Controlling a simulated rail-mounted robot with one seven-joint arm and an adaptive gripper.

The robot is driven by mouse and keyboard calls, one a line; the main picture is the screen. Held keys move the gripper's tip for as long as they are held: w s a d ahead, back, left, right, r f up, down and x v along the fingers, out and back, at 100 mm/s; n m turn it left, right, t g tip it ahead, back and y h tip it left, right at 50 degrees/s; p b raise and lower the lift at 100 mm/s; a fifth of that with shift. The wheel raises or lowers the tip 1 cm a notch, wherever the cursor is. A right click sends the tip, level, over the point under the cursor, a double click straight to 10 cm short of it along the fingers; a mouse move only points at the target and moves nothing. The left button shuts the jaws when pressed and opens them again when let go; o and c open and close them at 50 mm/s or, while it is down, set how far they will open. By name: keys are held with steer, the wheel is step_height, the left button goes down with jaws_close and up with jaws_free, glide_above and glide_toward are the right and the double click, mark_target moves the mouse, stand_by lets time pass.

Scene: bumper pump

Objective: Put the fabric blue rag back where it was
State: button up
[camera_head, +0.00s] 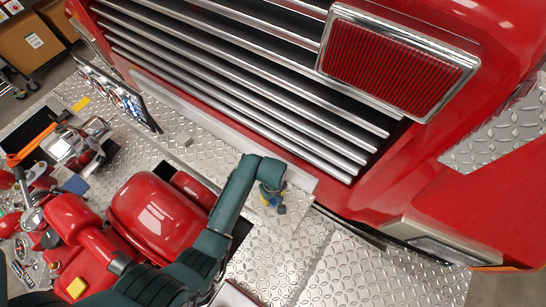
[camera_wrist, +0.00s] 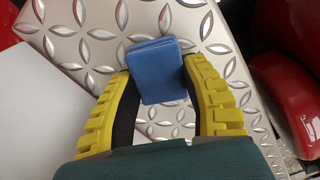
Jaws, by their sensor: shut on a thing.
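My gripper (camera_head: 272,196) hangs over the diamond-plate bumper, just in front of the red truck's grille. In the wrist view, its yellow-ribbed fingers are shut on the blue rag (camera_wrist: 160,72), a folded, flat-sided block that juts out past the fingertips. The rag also shows in the head view as a small blue patch (camera_head: 281,209) below the fingers. Whether the rag touches the metal plate under it is unclear.
The diamond-plate bumper (camera_head: 335,265) is bare to the right. A large red pump housing (camera_head: 158,215) stands left of my arm. The grille (camera_head: 240,80) rises behind.

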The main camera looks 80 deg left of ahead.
steer(key=shift+f, duration=0.15)
steer(key=o, duration=1.1)
step_height(320, 180, up, 12)
steer(key=shift+r+p, duration=0.2)
steer(key=shift+p, duration=0.15)
